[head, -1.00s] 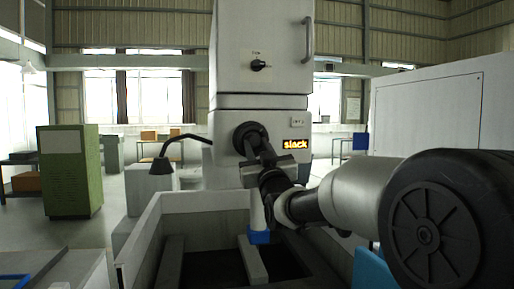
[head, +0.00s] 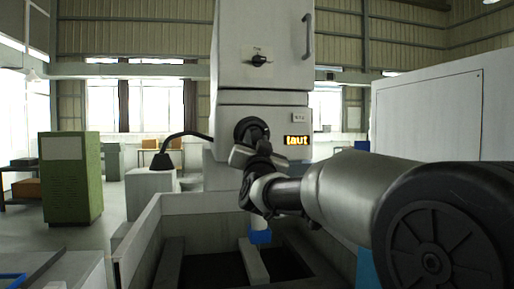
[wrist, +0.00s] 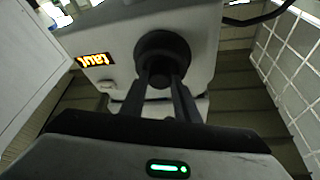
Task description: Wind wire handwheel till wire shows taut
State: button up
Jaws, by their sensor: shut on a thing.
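The black wire handwheel (head: 251,130) sits on the front of the white machine head, and it also shows in the wrist view (wrist: 162,50). My gripper (wrist: 165,84) is shut on the handwheel, its two dark fingers reaching up to the wheel's hub area. In the head view my wrist hides the lower part of the wheel. The same display shows tilted in the wrist view (wrist: 95,60).
A rotary switch (head: 260,60) and a vertical handle (head: 307,38) are on the machine above. An open grey tank (head: 190,204) lies below, with a blue-tipped part (head: 260,237) hanging over it. A black gooseneck lamp (head: 163,160) stands left. A green cabinet (head: 72,178) is farther left.

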jog(key=shift+a+m+h, duration=0.15)
jog(key=shift+m+h, duration=0.65)
jog(key=shift+m, duration=0.7)
jog(key=o, duration=1)
jog(key=shift+o, duration=0.2)
jog(key=a+b+v, duration=0.1)
jog(key=b+v, duration=0.1)
jog(key=v, duration=1.5)
jog(key=shift+s+d+r, duration=0.25)
jog(key=shift+s+d, duration=0.1)
jog(key=shift+d, duration=0.15)
